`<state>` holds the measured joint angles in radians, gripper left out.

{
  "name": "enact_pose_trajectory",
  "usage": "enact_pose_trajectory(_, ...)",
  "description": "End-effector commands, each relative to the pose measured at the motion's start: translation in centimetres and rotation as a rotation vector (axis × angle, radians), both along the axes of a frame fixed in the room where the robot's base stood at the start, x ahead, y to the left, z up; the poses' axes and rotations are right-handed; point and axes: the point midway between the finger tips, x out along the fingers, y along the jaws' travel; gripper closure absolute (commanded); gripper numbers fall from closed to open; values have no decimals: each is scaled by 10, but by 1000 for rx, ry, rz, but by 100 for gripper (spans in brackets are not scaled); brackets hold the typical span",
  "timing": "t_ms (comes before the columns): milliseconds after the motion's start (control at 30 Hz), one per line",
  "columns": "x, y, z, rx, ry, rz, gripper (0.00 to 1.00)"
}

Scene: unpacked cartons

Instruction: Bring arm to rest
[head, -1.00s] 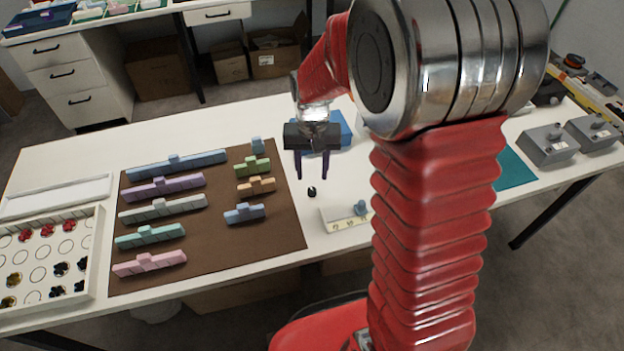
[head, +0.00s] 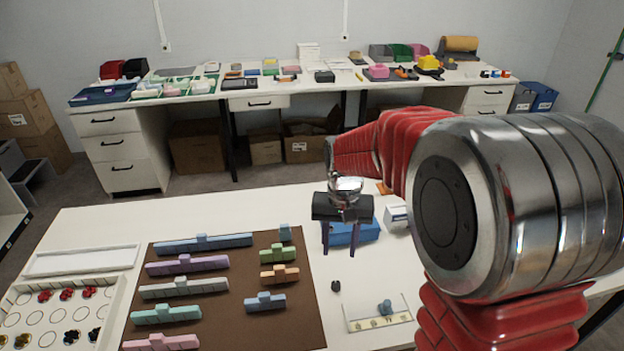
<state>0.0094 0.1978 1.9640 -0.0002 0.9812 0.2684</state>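My gripper (head: 339,250) hangs at the end of my red arm over the white table, fingers pointing down. Its two dark purple fingers are spread apart with nothing between them. A blue box (head: 366,232) lies behind the fingers, partly hidden by them. A small dark object (head: 336,286) lies on the table just below and in front of the fingertips, apart from them.
A brown mat (head: 225,313) with several coloured blocks lies left of the gripper. A white tray (head: 60,318) with round recesses stands at the far left. A small pale tray (head: 378,320) is in front. A second table (head: 215,92) with drawers and many items stands behind.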

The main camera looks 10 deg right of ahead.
Motion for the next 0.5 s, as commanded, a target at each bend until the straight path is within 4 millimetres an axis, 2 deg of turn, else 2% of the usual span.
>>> enact_pose_trajectory(200,0,0,-2,0,-2,35,60)
enact_pose_trajectory(300,-14,0,-12,1,19,72,60)
enact_pose_trajectory(500,-40,1,-2,0,0,125,60)
